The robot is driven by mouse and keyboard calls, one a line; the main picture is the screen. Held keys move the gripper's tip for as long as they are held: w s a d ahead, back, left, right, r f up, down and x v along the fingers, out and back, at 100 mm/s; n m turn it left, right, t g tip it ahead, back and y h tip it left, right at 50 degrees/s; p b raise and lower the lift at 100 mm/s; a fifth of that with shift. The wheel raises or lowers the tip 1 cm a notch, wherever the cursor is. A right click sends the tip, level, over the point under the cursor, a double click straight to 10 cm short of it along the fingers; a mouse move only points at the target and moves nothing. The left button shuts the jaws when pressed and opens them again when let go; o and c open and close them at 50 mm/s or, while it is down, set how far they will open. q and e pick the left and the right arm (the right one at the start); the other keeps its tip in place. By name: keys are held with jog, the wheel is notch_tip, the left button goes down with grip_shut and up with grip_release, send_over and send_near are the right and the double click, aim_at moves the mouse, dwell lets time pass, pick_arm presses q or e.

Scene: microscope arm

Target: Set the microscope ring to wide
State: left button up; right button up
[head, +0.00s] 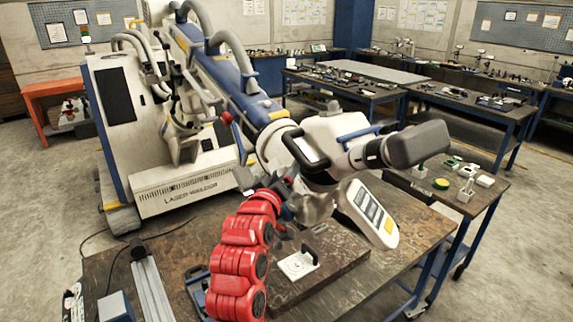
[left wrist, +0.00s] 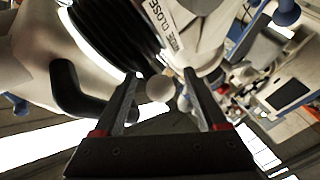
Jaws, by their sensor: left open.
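The microscope head (head: 335,130) is white, with a black handle and a grey eyepiece, on the end of a large blue and white arm. In the left wrist view a black ribbed ring (left wrist: 112,32) sits beside a white collar with a label (left wrist: 161,20) that seems to read "WIDE CLOSE". A small pale round knob (left wrist: 160,88) shows between my left gripper's fingers; I cannot tell whether either finger touches it. My left gripper (left wrist: 162,74) is open, fingers pointing up at the collar. In the head view the gripper (head: 284,192) is under the microscope head, partly hidden. My right gripper is not in view.
A worktable (head: 395,235) stands below, with a dark plate carrying a small white piece with a black handle (head: 300,263). The large laser welder (head: 165,160) stands behind left.

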pick_arm(q)
jog(key=shift+s+r, duration=0.15)
jog(key=shift+s, duration=0.3)
jog(key=shift+c, duration=1.4)
grip_shut()
jog(key=shift+f, duration=0.2)
